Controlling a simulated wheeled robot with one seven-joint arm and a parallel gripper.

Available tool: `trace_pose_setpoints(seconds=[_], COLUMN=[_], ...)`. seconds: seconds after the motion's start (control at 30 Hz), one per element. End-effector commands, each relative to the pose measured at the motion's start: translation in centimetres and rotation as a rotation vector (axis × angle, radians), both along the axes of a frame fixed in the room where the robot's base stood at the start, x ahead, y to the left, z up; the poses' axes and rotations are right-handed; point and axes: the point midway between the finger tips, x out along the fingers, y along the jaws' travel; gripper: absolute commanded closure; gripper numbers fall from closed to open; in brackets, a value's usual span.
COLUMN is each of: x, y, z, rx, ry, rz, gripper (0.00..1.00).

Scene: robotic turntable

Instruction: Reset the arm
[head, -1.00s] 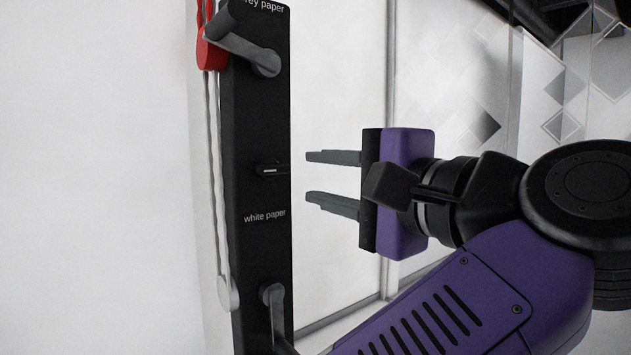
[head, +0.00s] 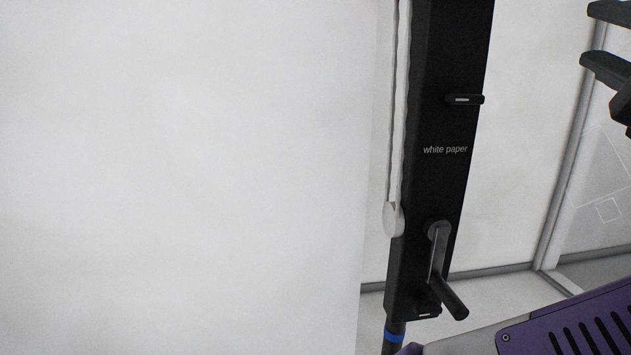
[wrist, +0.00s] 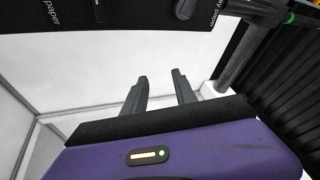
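My gripper (head: 588,34) is at the upper right edge of the head view, partly cut off by the frame. In the wrist view both fingers of my gripper (wrist: 160,76) show apart, with nothing between them. The gripper is open and empty, to the right of a black post in the head view and not touching it.
The black upright post (head: 442,185) carries a "white paper" label, a crank handle (head: 440,262) and a small latch (head: 464,99). A pale chain (head: 399,110) hangs along its left side. A large white sheet (head: 180,180) fills the left.

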Motion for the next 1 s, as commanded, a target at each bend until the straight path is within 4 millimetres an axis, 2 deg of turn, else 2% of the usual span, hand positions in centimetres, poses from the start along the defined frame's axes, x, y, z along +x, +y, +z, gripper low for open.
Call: trace_pose_setpoints(seconds=[0.23, 0.47, 0.57, 0.77, 1.0], x=[0.0, 0.0, 0.0, -0.4, -1.7], y=[0.3, 2.3, 3.5, 5.7, 7.7], z=[-0.3, -3.1, -5.0, -10.1, -17.7], rx=[-0.283, -0.571, -0.684, -0.886, -1.083], ry=[-0.078, -0.127, -0.143, -0.156, -0.151], rz=[-0.208, -0.349, -0.385, -0.419, -0.402], gripper=[0.66, 0.66, 0.66, 0.66, 0.66])
